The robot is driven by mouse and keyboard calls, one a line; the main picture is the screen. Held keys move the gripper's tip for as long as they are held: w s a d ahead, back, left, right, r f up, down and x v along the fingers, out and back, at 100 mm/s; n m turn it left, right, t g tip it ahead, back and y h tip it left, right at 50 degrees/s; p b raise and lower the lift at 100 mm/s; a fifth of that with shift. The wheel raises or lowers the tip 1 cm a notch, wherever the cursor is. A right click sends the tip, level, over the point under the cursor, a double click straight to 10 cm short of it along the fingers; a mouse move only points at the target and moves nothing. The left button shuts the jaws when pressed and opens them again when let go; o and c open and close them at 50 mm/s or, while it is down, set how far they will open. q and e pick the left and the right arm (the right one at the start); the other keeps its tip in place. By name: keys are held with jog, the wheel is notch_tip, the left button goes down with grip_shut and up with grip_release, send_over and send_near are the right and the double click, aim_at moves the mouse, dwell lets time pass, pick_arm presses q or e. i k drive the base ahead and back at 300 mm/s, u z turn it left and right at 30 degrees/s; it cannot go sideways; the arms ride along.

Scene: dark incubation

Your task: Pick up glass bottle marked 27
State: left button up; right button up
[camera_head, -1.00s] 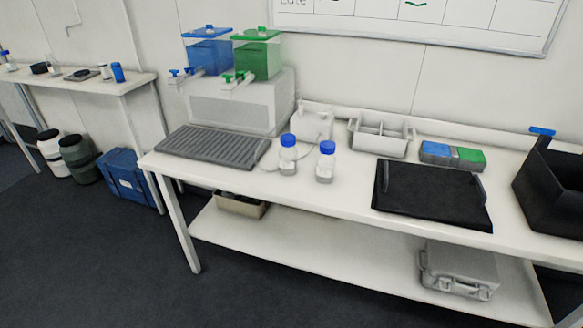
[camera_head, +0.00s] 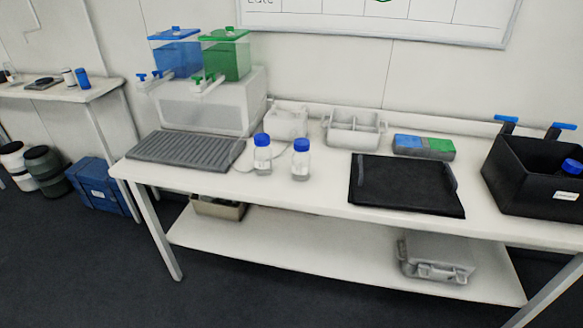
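Two clear glass bottles with blue caps stand upright side by side on the white bench in the head view. One is the left bottle (camera_head: 262,156), the other the right bottle (camera_head: 300,161). A number cannot be read on either. Another blue-capped bottle (camera_head: 571,168) shows partly inside the black bin at the right edge; most of it is hidden by the bin wall. Neither of my grippers is in view.
The white bench (camera_head: 325,193) holds a grey ribbed tray (camera_head: 182,150), blue (camera_head: 176,53) and green (camera_head: 226,58) tanks, a divided caddy (camera_head: 353,131), a black tray (camera_head: 405,186) and a black bin (camera_head: 525,180). A grey case (camera_head: 435,257) sits on the lower shelf.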

aim_at(262, 157)
jog(key=u, duration=0.05)
jog(key=k, duration=0.5)
jog(key=z, duration=0.85)
jog(key=i, duration=1.05)
jog(key=z, duration=0.15)
